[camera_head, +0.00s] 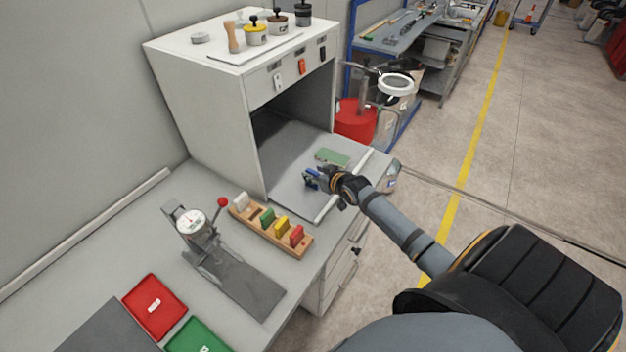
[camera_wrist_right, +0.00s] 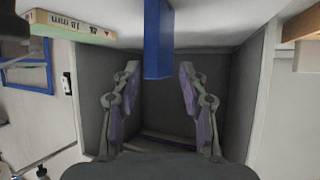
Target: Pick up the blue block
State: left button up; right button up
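The blue block (camera_head: 312,174) is at the open front of the white cabinet, partly hidden by my right gripper (camera_head: 316,180). In the right wrist view the blue block (camera_wrist_right: 158,40) reaches in from the top edge, and its near end shows between the fingertips of my right gripper (camera_wrist_right: 158,72). The fingers are spread, with a clear gap on each side of the block. I cannot tell how far the block's end lies between them in depth. My left gripper is in neither view.
A green block (camera_head: 332,157) lies on the cabinet's floor panel (camera_head: 285,185), close to the gripper; it also shows in the wrist view (camera_wrist_right: 75,27). A wooden rack (camera_head: 270,229) with coloured blocks and a dial gauge (camera_head: 190,222) stand nearby. The cabinet side wall (camera_head: 205,120) rises behind.

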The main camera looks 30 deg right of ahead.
jog(key=shift+w, duration=0.1)
grip_shut()
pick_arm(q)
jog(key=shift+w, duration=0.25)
